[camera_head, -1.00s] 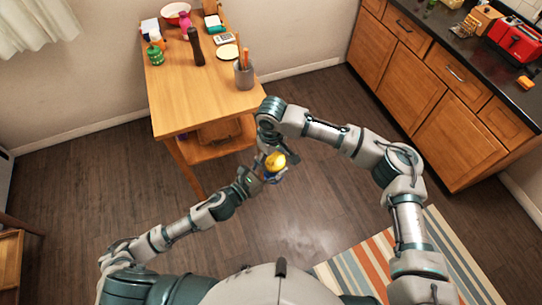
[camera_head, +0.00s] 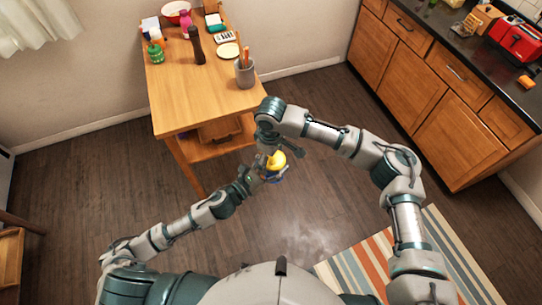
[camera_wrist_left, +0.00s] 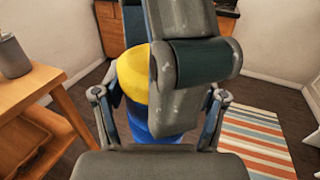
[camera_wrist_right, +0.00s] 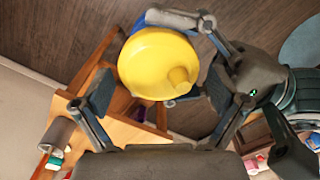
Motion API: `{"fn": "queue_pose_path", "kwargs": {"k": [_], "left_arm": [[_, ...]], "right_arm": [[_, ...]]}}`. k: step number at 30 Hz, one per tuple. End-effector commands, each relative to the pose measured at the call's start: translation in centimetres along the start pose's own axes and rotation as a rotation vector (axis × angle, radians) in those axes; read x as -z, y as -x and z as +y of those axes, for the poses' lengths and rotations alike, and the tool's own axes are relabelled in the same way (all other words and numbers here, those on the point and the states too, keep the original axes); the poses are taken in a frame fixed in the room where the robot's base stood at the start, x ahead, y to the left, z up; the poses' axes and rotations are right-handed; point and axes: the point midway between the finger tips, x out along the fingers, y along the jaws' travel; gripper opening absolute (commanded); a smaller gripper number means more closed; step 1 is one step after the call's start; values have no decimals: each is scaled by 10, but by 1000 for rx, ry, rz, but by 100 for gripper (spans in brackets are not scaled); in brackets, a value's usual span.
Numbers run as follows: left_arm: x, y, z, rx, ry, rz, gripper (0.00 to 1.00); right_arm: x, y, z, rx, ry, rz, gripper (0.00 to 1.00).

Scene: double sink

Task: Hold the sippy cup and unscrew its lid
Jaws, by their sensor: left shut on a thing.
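The sippy cup has a blue body (camera_wrist_left: 165,128) and a yellow lid (camera_wrist_right: 158,65) with a short spout. It is up in the air in front of me, and the lid also shows in the head view (camera_head: 277,160). My left gripper (camera_wrist_left: 160,120) is shut on the blue body, one finger on each side. My right gripper (camera_wrist_right: 155,90) faces the lid from above, its fingers spread wider than the lid, with gaps beside it. The lid sits on the body; whether it is loose I cannot tell. The right gripper hides part of the lid in the left wrist view.
A wooden table (camera_head: 200,110) with a green bottle (camera_head: 155,54), a dark grinder (camera_head: 196,45) and a grey utensil pot (camera_head: 244,72) stands beyond my grippers. A counter with a red toaster (camera_head: 516,40) is at the right. The floor around the grippers is clear.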

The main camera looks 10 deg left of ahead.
Motion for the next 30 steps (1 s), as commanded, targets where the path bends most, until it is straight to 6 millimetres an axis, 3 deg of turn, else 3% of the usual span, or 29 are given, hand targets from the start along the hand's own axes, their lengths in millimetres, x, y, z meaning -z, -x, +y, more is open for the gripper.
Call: {"fn": "queue_pose_path", "kwargs": {"k": [8, 21, 30], "left_arm": [[1, 0, 1, -3, -1, 2, 0], [1, 0, 2, -4, -1, 3, 0], [1, 0, 2, -4, -2, 3, 0]], "right_arm": [[-1, 2, 2, -2, -4, -1, 97], [-1, 48, 2, -3, -26, -2, 94], [-5, 74, 3, -5, -459, -3, 94]]}}
